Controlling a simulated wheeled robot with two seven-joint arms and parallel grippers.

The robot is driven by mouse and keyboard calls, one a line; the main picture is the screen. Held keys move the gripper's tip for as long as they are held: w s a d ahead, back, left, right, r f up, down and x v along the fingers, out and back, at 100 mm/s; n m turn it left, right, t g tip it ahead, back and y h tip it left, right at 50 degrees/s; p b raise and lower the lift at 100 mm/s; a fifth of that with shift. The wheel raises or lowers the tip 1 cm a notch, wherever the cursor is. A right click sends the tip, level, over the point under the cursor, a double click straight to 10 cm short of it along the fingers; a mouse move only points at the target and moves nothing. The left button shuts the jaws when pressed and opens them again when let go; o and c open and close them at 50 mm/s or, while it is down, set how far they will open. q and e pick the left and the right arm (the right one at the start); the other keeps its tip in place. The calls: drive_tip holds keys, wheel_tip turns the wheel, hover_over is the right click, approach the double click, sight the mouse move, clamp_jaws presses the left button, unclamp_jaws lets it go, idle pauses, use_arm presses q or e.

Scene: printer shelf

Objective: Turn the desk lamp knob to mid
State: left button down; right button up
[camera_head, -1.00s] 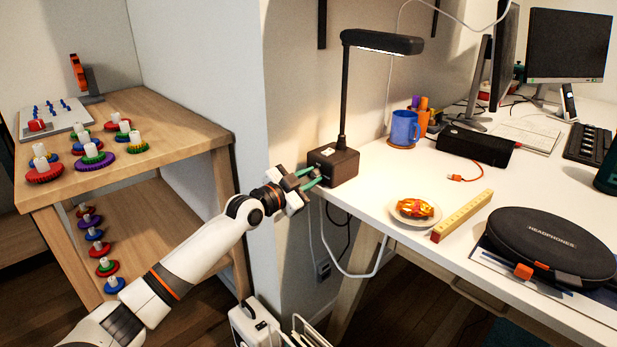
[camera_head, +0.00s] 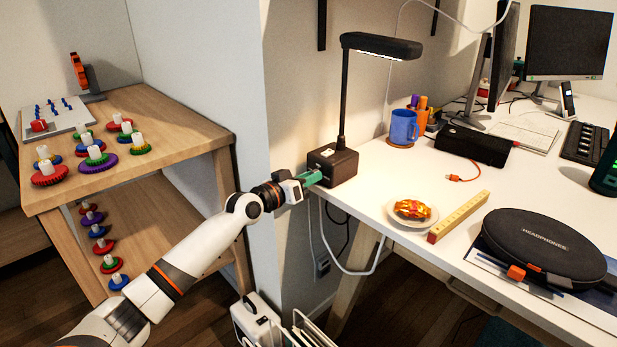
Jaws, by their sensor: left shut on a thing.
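The black desk lamp (camera_head: 345,110) stands at the left end of the white desk, with its lit head at the top and a box-shaped base (camera_head: 342,168) below. My left gripper (camera_head: 311,178) comes in from the left and is shut at the left side of the base. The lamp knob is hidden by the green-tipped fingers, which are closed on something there. My right gripper is not in view.
On the white desk (camera_head: 372,190) are a blue mug (camera_head: 403,128), a plate with a wrapped snack (camera_head: 412,209), a yellow ruler block (camera_head: 460,216) and a headphones case (camera_head: 545,246). A wooden shelf (camera_head: 175,140) with colored gears stands at the left.

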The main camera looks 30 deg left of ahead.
use_arm(q)
drive_tip(key=n+p, duration=0.1)
drive_tip(key=n, duration=0.4)
drive_tip(key=shift+n+h, duration=0.3)
idle(0.5)
drive_tip(key=c, duration=1.2)
unclamp_jaws()
drive_tip(key=shift+c, duration=0.2)
